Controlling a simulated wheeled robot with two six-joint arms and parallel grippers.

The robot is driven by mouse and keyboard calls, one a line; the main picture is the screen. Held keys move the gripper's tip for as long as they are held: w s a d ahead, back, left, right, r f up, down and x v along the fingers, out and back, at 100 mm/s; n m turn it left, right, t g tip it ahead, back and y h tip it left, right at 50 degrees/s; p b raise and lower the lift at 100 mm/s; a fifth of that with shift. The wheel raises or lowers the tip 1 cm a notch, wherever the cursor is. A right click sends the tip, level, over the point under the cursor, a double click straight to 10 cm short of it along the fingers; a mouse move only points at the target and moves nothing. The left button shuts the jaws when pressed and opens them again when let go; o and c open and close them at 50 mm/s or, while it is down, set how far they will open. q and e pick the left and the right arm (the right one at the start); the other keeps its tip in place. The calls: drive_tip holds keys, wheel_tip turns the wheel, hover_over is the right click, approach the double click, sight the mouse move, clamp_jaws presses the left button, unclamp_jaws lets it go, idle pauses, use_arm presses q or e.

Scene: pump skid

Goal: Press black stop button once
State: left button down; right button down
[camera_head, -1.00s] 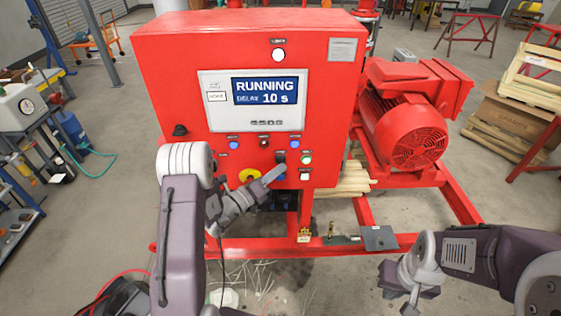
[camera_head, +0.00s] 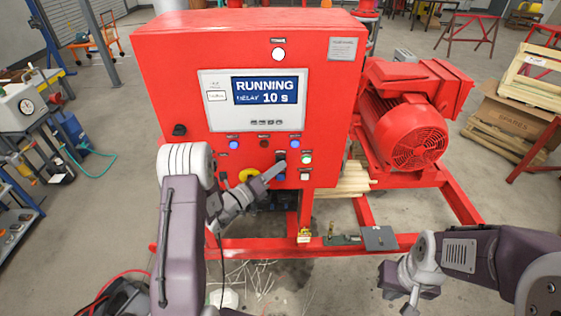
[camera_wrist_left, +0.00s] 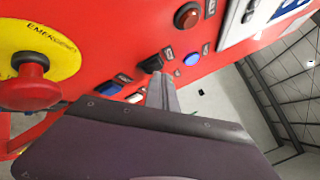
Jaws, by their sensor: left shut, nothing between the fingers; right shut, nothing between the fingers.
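The black stop button (camera_head: 280,155) is on the lower front of the red control cabinet (camera_head: 165,85), among other buttons. It also shows in the left wrist view (camera_wrist_left: 151,64). My left gripper (camera_head: 281,165) is shut and empty, its tips right at the black button. In the left wrist view the fingertips (camera_wrist_left: 158,80) overlap its near edge; I cannot tell whether they touch it. The display (camera_head: 264,91) reads RUNNING, DELAY 10 s. My right gripper (camera_head: 409,308) is shut and empty, low at the right, away from the cabinet.
A red motor (camera_head: 412,125) stands right of the cabinet on the red skid frame (camera_head: 460,204).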

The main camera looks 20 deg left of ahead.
use_arm(q)
drive_tip(key=shift+w, duration=0.25)
idle(0.6)
drive_tip(key=shift+s+d, duration=0.15)
drive_tip(key=shift+s, duration=0.65)
drive_tip(key=s, duration=0.2)
drive_tip(key=s+d, duration=0.1)
drive_tip(key=s, duration=0.1)
drive_tip(key=shift+s+d, duration=0.2)
drive_tip(key=shift+s, duration=0.15)
